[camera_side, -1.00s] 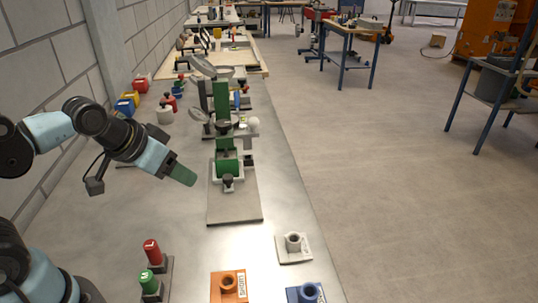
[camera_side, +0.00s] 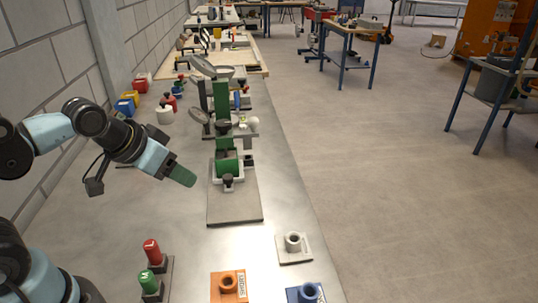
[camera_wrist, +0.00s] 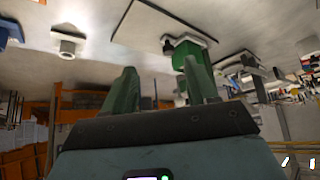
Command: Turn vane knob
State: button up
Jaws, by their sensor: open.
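A green upright device (camera_side: 221,103) stands on a grey base plate (camera_side: 235,207) on the metal bench. A small dark knob (camera_side: 228,181) sits low on its front; I cannot tell if this is the vane knob. My gripper (camera_side: 184,175) hangs in the air to the left of the device, apart from it. In the wrist view my gripper (camera_wrist: 163,72) shows two green fingers spread apart with nothing between them. The device's green part (camera_wrist: 186,50) appears beyond the right finger, partly hidden by it.
A red-capped (camera_side: 151,248) and a green-capped post (camera_side: 149,281) stand at the front left. Orange (camera_side: 216,293), white (camera_side: 307,253) and blue (camera_side: 292,297) sockets lie at the front. Bench right of the plate is clear.

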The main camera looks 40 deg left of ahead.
jog(key=shift+o, duration=1)
jog(key=shift+w, duration=0.1)
notch_tip(320, 180, up, 12)
jog(key=g, duration=0.3)
send_over(223, 123)
jog(key=s, duration=0.5)
jog(key=x, duration=1.1)
jog(key=shift+w+a, duration=0.1)
jog(key=shift+w, duration=0.15)
